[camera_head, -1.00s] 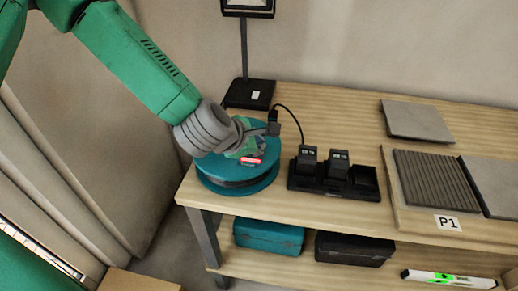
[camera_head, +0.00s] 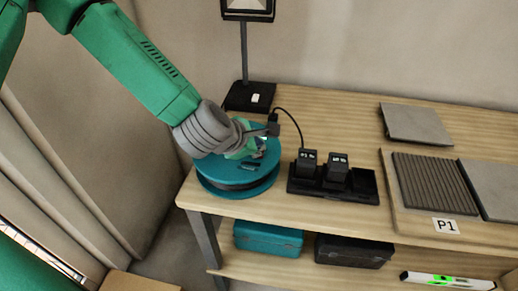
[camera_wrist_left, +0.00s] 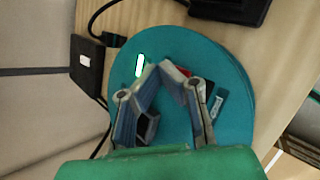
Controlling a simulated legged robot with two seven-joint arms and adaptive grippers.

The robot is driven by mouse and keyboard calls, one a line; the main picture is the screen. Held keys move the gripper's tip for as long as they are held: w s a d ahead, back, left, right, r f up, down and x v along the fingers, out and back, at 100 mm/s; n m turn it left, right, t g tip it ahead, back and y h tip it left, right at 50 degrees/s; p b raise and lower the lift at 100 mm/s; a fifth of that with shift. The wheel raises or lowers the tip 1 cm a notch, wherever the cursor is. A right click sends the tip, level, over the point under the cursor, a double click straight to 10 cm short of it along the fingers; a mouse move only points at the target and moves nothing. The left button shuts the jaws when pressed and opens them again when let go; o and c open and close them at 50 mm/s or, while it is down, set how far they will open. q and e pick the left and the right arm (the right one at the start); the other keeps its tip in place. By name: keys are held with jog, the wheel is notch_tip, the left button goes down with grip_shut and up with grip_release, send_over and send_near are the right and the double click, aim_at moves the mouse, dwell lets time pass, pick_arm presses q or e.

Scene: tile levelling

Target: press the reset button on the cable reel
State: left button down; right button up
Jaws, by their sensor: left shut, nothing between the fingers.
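The cable reel (camera_head: 232,178) is a round teal drum at the front left corner of the workbench. My left gripper (camera_head: 259,152) is shut and empty, with its fingertips low over the reel's top face. In the left wrist view the fingers (camera_wrist_left: 166,70) meet at the tips over the reel (camera_wrist_left: 232,80). A small red part (camera_wrist_left: 181,86) shows beside one finger, partly hidden; I cannot tell whether the fingers touch it. A lit green-white indicator (camera_wrist_left: 140,65) shows near the tips. A small dark teal label (camera_wrist_left: 217,105) lies beside the finger. My right gripper is not in view.
A black charger (camera_head: 333,188) with two battery packs stands right of the reel. A lamp (camera_head: 249,96) stands behind it, and a black cable (camera_head: 291,115) runs close by. Tiles on a board (camera_head: 405,226) lie further right. Cases sit on the lower shelf (camera_head: 300,271).

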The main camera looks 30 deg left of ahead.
pick_arm(q)
jog(key=shift+r, duration=0.3)
notch_tip(320, 180, up, 5)
jog(key=p, duration=0.4)
jog(key=shift+r+p, duration=0.1)
jog(key=shift+p, duration=0.2)
dwell(0.7)
